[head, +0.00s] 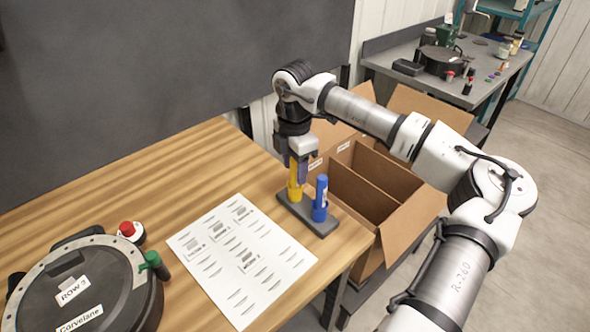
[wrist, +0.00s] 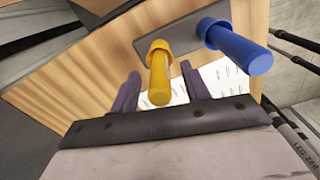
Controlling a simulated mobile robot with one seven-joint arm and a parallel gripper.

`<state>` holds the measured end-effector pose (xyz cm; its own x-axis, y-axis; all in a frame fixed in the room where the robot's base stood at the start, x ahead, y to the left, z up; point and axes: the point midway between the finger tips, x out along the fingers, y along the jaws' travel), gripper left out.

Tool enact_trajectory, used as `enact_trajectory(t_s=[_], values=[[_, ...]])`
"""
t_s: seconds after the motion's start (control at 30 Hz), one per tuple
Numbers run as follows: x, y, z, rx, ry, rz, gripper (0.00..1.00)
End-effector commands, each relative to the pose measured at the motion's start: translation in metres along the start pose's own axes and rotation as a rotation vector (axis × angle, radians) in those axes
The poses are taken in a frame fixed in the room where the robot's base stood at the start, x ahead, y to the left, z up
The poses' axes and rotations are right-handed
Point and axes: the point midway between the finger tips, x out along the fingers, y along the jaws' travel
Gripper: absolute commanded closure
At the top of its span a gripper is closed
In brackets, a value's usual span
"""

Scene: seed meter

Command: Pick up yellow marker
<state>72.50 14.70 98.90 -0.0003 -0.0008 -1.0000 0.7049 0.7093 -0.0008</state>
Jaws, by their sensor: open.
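The yellow marker (head: 294,184) stands upright in a dark grey holder (head: 322,226) at the right edge of the wooden table. A blue marker (head: 320,198) stands beside it in the same holder. My gripper (head: 301,170) is over the yellow marker, pointing down. In the wrist view my gripper (wrist: 163,92) is open, and the yellow marker (wrist: 159,78) rises between its two fingers, with gaps showing on both sides. The blue marker (wrist: 240,48) is to the right, outside the fingers.
A printed sheet (head: 240,260) lies left of the holder. A round dark seed meter (head: 85,290) is at the lower left, with a red-capped item (head: 131,230) and a green-topped one (head: 154,264) near it. An open cardboard box (head: 408,215) stands right of the table.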

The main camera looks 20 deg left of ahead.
Motion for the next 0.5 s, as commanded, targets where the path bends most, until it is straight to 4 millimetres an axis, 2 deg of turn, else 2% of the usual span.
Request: enact_trajectory(t_s=[0.3, 0.5], values=[[0.0064, 0.0, -0.0001, 0.0, 0.0, 0.001, 0.55], [0.0062, 0.0, -0.0002, 0.0, 0.0, 0.001, 0.81]])
